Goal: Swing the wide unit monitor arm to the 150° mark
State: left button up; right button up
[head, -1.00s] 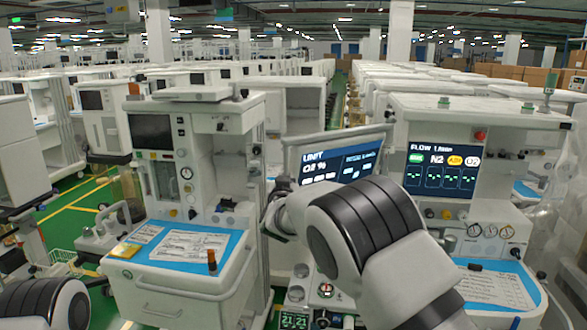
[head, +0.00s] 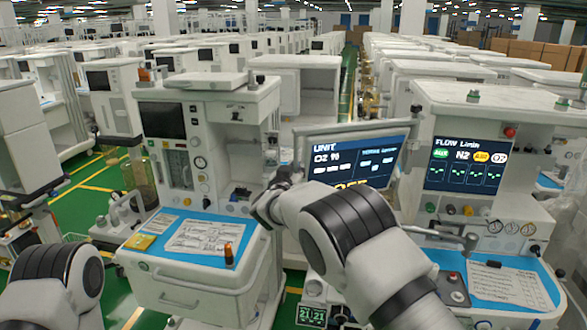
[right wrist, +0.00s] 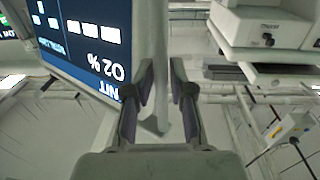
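The wide unit monitor (head: 345,150) is a tilted screen reading "UNIT" and "O2 %" in the middle of the head view, between two carts. My right arm covers its lower part, and I cannot see its support arm or a 150° mark. In the right wrist view the monitor (right wrist: 85,40) appears upside down at the left. My right gripper (right wrist: 160,90) has its fingers apart, on either side of a pale upright bar (right wrist: 156,50) beside the screen. Gaps show on both sides, and I cannot tell whether it touches. In the head view the right gripper (head: 268,207) is partly hidden. My left gripper is out of view.
A white cart (head: 190,275) with a blue worktop, papers and an orange-topped vial (head: 229,256) stands at left. Another cart with a flow display (head: 465,165) stands close at right. Rows of carts fill the background. Green floor shows at left.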

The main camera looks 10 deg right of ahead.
jog(key=shift+d+r, duration=0.1)
jog(key=shift+d, duration=0.25)
